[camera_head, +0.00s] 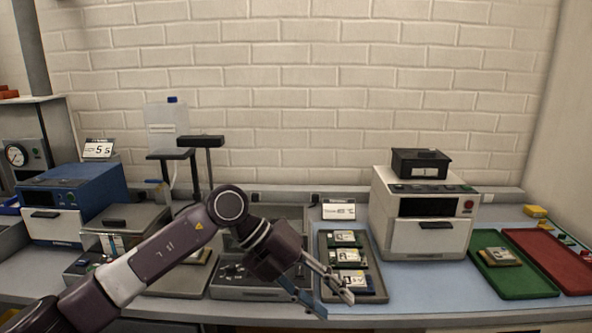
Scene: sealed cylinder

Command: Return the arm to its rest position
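My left arm (165,262) comes in from the lower left and reaches over the front of the bench. My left gripper (336,306) hangs at the front edge of the grey tray with the circuit boards, its two fingers spread apart. I see nothing between the fingers. The fingers overlap the tray's left front part in the picture; I cannot tell how high above it they are. My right arm and gripper are not in view.
The grey tray (378,296) holds several boards. A white machine (400,237) with a black box (420,162) on top stands right of it. A green tray (520,285) holds one board; a red tray (560,262) is beside it. A blue machine (90,186) stands left.

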